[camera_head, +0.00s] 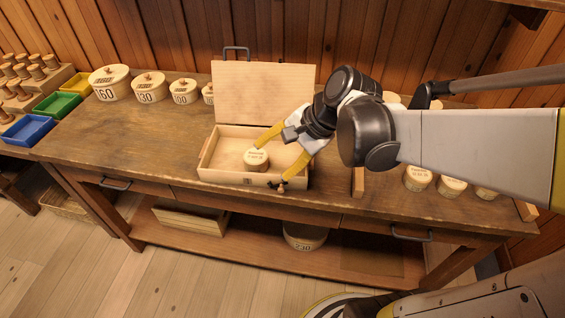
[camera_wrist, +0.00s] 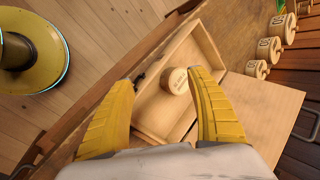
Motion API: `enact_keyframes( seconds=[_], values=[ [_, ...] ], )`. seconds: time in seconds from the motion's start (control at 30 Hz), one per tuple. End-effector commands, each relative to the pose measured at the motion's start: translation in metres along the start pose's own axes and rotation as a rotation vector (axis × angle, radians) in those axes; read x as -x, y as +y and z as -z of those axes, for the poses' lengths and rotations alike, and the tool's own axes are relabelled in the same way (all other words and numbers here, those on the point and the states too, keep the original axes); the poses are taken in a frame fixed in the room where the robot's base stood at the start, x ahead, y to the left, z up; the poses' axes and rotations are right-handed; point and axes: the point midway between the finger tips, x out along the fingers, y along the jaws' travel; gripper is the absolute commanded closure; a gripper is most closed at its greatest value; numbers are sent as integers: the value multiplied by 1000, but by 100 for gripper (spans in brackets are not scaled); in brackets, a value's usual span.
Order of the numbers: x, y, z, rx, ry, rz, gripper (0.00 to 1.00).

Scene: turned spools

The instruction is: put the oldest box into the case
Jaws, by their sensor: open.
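An open wooden case (camera_head: 214,163) stands on the workbench with its lid (camera_head: 265,92) raised at the back. One small round wooden box (camera_head: 256,160) with a printed label sits inside the case; it also shows in the wrist view (camera_wrist: 175,81). My gripper (camera_head: 268,160) is over the case with its yellow fingers spread wide, one on each side of the box in the head view. In the wrist view the open fingers (camera_wrist: 166,82) have nothing between them that they touch. The label's small print is too small to read.
Several more round boxes (camera_head: 418,178) stand at the right of the bench, partly behind my arm, near a wooden divider (camera_head: 358,181). Numbered lidded boxes (camera_head: 110,83) line the back left. Blue (camera_head: 27,130), green and yellow trays stand at far left. Bare benchtop lies left of the case.

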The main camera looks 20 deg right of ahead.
Motion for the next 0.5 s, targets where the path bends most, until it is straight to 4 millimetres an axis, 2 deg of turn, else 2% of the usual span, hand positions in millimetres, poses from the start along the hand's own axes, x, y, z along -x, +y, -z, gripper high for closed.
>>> enact_keyframes(
  seconds=[0.03,0.1,0.3,0.4,0.5],
  values=[
    [7,6,-16,150,49,-30,34],
    [18,15,-28,380,129,-76,34],
    [44,34,-47,930,299,-188,34],
    [51,38,-50,1094,346,-224,34],
    [55,39,-51,1176,370,-243,34]
  ],
)
